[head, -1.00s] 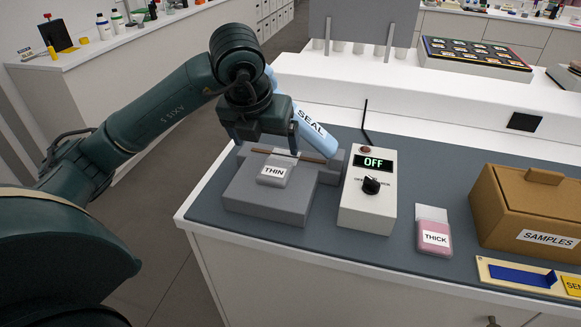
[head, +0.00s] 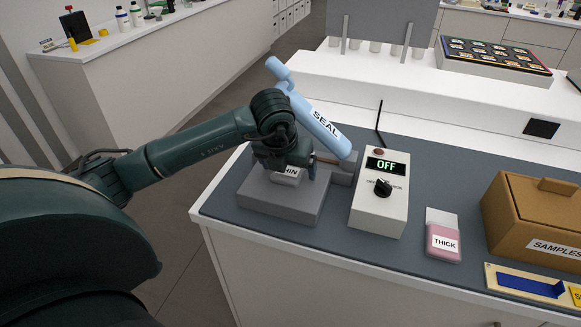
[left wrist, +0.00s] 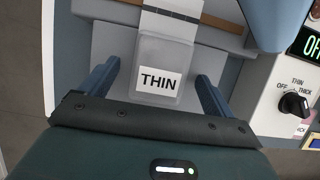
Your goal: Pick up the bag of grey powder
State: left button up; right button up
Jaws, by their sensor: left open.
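The bag of grey powder, labelled THIN (left wrist: 160,62), lies on the grey sealer base (head: 262,198). In the head view my gripper covers most of the bag (head: 287,179). My left gripper (left wrist: 157,84) is open, with one blue finger on each side of the bag. I cannot tell how far above the base the fingertips are. The light blue sealer lever, marked SEAL (head: 318,122), stands raised and tilted behind my gripper. My right gripper does not show.
A control box (head: 378,215) reads OFF, right of the sealer. Right of it are a pink bag labelled THICK (head: 443,245), a brown SAMPLES box (head: 520,222) and a cream tray with a blue strip (head: 492,278). The grey mat (head: 330,245) in front is clear.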

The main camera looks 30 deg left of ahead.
pick_arm(q)
jog(key=c, duration=1.2)
jog(key=shift+o, duration=0.2)
jog(key=shift+a+r, duration=0.1)
jog(key=shift+r, duration=0.1)
